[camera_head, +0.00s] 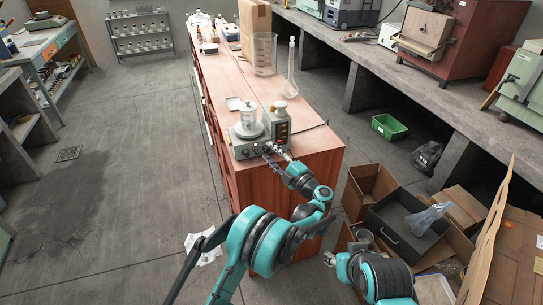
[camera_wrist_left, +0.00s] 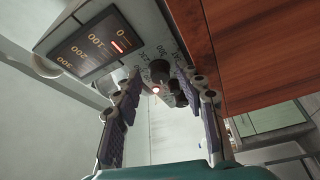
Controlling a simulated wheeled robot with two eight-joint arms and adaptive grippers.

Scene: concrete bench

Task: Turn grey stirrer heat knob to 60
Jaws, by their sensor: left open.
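The grey stirrer (camera_head: 246,150) stands on the near end of the red-brown bench, with a glass vessel (camera_head: 248,118) on top and knobs along its front. My left gripper (camera_head: 274,154) is right at the front of the devices. In the left wrist view, its two fingers (camera_wrist_left: 163,112) are spread with dark knobs (camera_wrist_left: 160,70) between and beyond them; I see no clear grip on any. A dark scale panel (camera_wrist_left: 95,45) shows 0 to 300 with a red mark near 0. My right gripper (camera_head: 330,258) is small and unclear at the lower right.
A second grey device (camera_head: 277,126) stands close on the stirrer's right. A glass cylinder (camera_head: 264,55), a tall flask (camera_head: 290,75) and a cardboard box (camera_head: 255,28) stand farther back. Open boxes (camera_head: 370,190) crowd the floor at right; the floor at left is mostly clear.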

